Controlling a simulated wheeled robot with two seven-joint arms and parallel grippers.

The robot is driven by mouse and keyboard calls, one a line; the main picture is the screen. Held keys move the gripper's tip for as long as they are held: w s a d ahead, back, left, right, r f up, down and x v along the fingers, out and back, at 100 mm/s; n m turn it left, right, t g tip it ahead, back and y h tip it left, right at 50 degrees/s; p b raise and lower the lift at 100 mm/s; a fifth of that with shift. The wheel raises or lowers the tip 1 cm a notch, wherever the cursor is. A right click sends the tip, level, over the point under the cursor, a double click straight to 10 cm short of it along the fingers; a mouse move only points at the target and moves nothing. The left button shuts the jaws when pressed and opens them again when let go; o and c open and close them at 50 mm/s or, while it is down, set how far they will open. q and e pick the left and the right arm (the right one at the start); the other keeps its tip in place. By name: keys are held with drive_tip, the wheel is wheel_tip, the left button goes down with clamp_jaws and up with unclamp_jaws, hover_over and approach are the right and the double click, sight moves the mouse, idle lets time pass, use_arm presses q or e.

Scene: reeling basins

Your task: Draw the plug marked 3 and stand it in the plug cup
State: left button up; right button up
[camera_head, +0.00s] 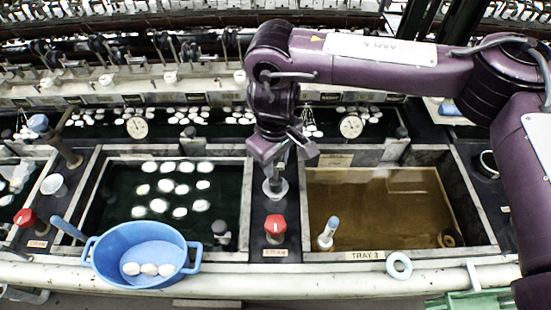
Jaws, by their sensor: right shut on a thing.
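My right gripper (277,157) is shut on a grey plug (274,186) with a pale lower rim, above the ledge between the two basins. Its marking is not readable, and I cannot tell whether its foot touches the ledge. In the basin labelled TRAY 3 (380,255), which holds brown liquid, a dark round drain ring (450,238) shows in the near right corner with no plug seen in it. A small white cup (54,185) stands on the left ledge; I cannot tell which vessel is the plug cup. My left gripper is out of view.
A red knob (275,225) stands just in front of the held plug. A blue bowl (142,252) with white cocoons sits at the near left. A blue-topped white object (328,233) stands at TRAY 3's near left corner. A white ring (399,266) lies on the front edge.

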drive_tip(key=shift+f, duration=0.25)
idle(0.3)
drive_tip(key=shift+f+b, duration=0.3)
drive_tip(key=shift+f, duration=0.1)
drive_tip(key=shift+f+b, duration=0.4)
drive_tip(key=shift+f, duration=0.35)
idle(0.6)
drive_tip(key=o, duration=0.9)
drive_tip(key=shift+r, duration=0.1)
wheel_tip(320, 180, up, 8)
drive_tip(key=shift+f, duration=0.15)
idle(0.3)
